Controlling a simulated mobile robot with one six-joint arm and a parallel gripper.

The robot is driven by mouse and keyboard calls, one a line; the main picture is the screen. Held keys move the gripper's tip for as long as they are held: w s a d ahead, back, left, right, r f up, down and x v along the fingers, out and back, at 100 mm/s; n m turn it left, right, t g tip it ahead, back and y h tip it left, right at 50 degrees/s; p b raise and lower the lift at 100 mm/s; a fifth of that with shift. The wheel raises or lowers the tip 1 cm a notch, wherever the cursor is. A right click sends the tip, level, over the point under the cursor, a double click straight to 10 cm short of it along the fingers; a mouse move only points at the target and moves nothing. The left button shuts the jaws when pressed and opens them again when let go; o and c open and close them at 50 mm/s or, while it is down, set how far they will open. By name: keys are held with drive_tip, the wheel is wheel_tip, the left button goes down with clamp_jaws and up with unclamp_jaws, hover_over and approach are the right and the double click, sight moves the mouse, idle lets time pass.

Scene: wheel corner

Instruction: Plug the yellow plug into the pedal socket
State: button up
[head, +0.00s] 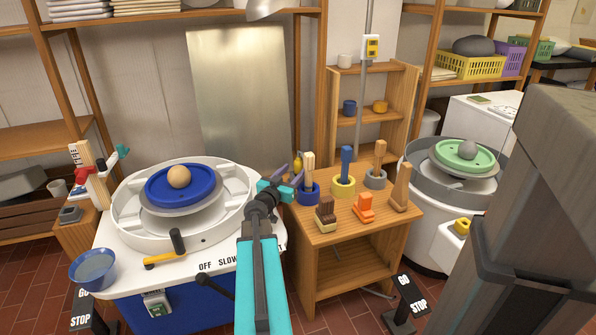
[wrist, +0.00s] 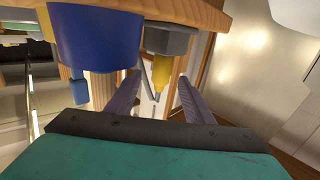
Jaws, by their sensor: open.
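A yellow piece that looks like the yellow plug (wrist: 162,73) stands in a grey angular holder (wrist: 170,38) in the wrist view, which looks upside down. It shows small in the head view (head: 298,163), behind my fingers at the left edge of the small wooden table. My gripper (wrist: 157,95) is open, with its purple fingers on either side of the plug's line; I cannot tell whether they touch it. In the head view, my gripper (head: 291,173) is beside the blue brush pot. A small pale box (head: 156,304) on the blue wheel front may be the pedal socket; its opening is unclear.
A blue pot (head: 307,193) with a brush stands close to my gripper and also shows in the wrist view (wrist: 96,40). GO/STOP pedals (head: 406,300) stand on the floor.

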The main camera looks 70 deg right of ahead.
sight(297, 166)
drive_tip(key=shift+d, duration=0.25)
drive_tip(key=shift+d, duration=0.1)
drive_tip(key=shift+s+d+b, duration=0.1)
drive_tip(key=shift+d+b, duration=1.3)
drive_tip(key=shift+d, duration=0.7)
drive_tip(key=shift+d+r, duration=0.15)
drive_tip(key=shift+d, duration=0.25)
drive_tip(key=c, duration=1.1)
drive_tip(key=shift+r, duration=0.1)
drive_tip(key=shift+c, duration=0.2)
wheel_tip(297, 166, up, 18)
drive_tip(key=p, duration=0.9)
